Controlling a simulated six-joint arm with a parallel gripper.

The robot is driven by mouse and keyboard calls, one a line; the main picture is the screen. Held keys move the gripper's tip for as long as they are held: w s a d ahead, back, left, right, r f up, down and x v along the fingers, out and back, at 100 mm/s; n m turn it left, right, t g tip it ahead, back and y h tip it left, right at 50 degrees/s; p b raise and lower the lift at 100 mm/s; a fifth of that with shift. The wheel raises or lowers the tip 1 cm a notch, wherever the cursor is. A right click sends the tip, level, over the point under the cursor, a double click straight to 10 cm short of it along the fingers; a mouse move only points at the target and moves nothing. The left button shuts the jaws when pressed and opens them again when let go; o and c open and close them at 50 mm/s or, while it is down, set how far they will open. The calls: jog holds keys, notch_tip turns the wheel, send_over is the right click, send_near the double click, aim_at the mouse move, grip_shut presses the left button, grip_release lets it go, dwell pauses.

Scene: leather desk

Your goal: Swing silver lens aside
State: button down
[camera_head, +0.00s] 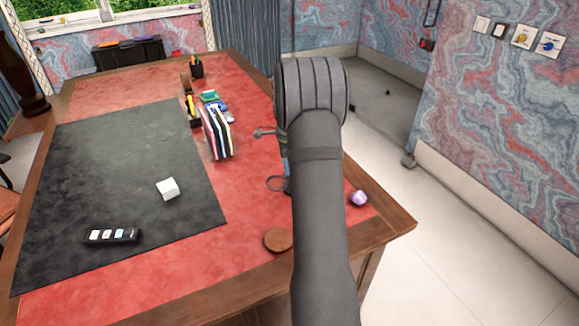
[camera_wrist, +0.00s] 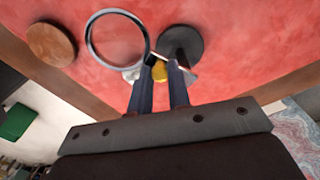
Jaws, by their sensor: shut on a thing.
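In the wrist view the lens (camera_wrist: 91,43) stands just beyond my fingertips, left of a dark round base (camera_wrist: 184,43). My gripper (camera_wrist: 159,74) is shut on the lens's mount, where a small yellow, brass-like piece (camera_wrist: 159,71) and a pale silvery piece show at the tips. The exact contact is partly hidden by the fingers. In the head view my arm hides the gripper and most of the stand.
A brown wooden disc (camera_head: 278,240) lies near the lens. A purple-white object (camera_head: 359,198) sits near the desk's right edge. Upright folders (camera_head: 216,133) stand to the left. A white block (camera_head: 167,188) and a dark holder (camera_head: 112,236) rest on the black mat (camera_head: 75,170).

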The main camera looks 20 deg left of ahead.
jog(key=shift+w+a+m, duration=0.1)
jog(key=shift+a+m, duration=0.1)
jog(key=shift+m, duration=0.4)
jog(key=c, duration=1.3)
grip_release()
jog(key=shift+c, duration=0.2)
notch_tip(320, 180, up, 18)
jog(key=shift+f, duration=0.25)
jog(key=shift+f, duration=0.1)
